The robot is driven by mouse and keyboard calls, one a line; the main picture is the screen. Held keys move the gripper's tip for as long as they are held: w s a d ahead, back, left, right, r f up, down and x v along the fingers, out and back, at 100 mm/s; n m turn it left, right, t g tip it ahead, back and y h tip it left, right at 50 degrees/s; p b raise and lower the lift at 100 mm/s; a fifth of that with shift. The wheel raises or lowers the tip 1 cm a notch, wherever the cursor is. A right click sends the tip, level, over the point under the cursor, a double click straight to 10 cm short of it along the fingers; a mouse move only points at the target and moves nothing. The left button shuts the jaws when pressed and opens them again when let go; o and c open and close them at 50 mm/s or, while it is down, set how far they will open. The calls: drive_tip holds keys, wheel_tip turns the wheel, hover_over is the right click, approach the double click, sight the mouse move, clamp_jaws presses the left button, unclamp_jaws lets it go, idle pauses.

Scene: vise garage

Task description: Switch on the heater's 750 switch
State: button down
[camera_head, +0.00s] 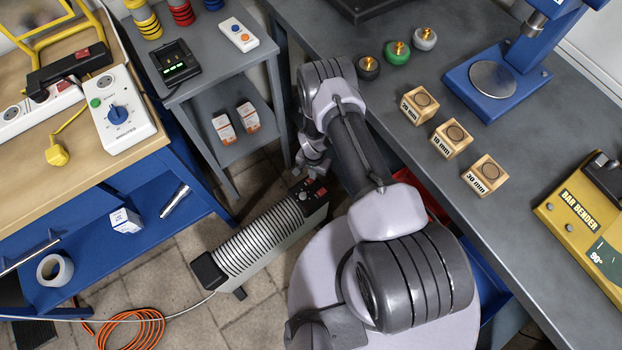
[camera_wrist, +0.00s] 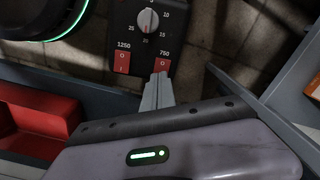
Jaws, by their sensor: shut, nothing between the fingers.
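The heater (camera_head: 262,238) is a low ribbed unit standing on the floor, with a dark control panel (camera_wrist: 142,25) at one end. In the wrist view the panel carries a round dial (camera_wrist: 148,20), a red 1250 switch (camera_wrist: 122,62) and a red 750 switch (camera_wrist: 162,65). My gripper (camera_wrist: 160,82) is shut and empty, its fingertips at the lower edge of the 750 switch. I cannot tell whether they touch it. In the head view my gripper (camera_head: 308,172) is just above the panel end. The switch positions are too small to tell.
A grey shelf unit (camera_head: 215,120) and a wooden bench (camera_head: 30,180) stand to the left. The grey workbench (camera_head: 450,90) stands to the right. A red bin (camera_wrist: 40,120) shows in the wrist view. An orange cable (camera_head: 135,330) lies on the floor.

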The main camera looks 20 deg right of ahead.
drive_tip(key=shift+f+b, duration=0.3)
drive_tip(key=shift+f, duration=0.1)
drive_tip(key=shift+r, duration=0.15)
wheel_tip(320, 180, up, 7)
drive_tip(key=p, duration=0.5)
